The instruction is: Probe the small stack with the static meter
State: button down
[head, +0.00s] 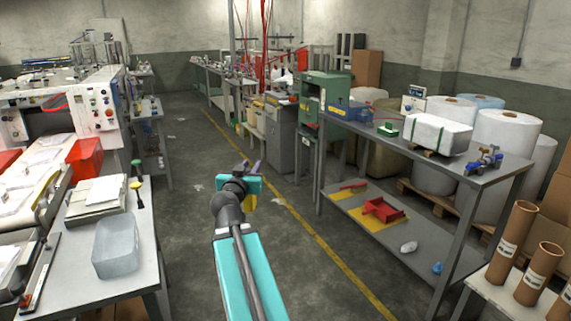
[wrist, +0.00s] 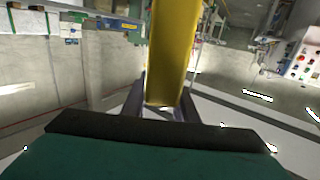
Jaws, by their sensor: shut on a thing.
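My gripper (head: 250,172) is out over the aisle floor, well above it. It is shut on a yellow bar-shaped thing, which I take to be the static meter (wrist: 172,45); in the head view only a little yellow shows below the wrist. In the wrist view the yellow body stands between the two dark fingers, and its far end runs out of the picture. A low stack of white sheets (head: 97,193) lies on the left table, apart from my gripper. I cannot tell for sure that it is the small stack.
The left table (head: 128,262) also bears a translucent tub (head: 115,246) and green- and yellow-topped tools (head: 137,182). The aisle floor between is mostly clear.

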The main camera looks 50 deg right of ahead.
jog(key=w+a+f+n+t+y, duration=0.1)
jog(key=w+a+n+t+y, duration=0.3)
jog(key=w+a, duration=0.65)
jog(key=w+a+n+t+y, duration=0.35)
jog(key=w+a, duration=0.35)
jog(key=a, duration=0.7)
jog(key=w+a+n+y, duration=0.2)
jog(key=w+a+y, duration=0.1)
jog(key=a, duration=0.9)
jog(key=w+a+r+n+t+y, duration=0.1)
jog(key=a+y, duration=0.4)
jog(key=a, duration=0.7)
jog(key=shift+w+a+r+n, duration=0.15)
jog(key=shift+w+a+n, duration=0.25)
jog(key=shift+w+n, duration=0.6)
jog(key=shift+w+t, duration=0.1)
jog(key=shift+t, duration=0.15)
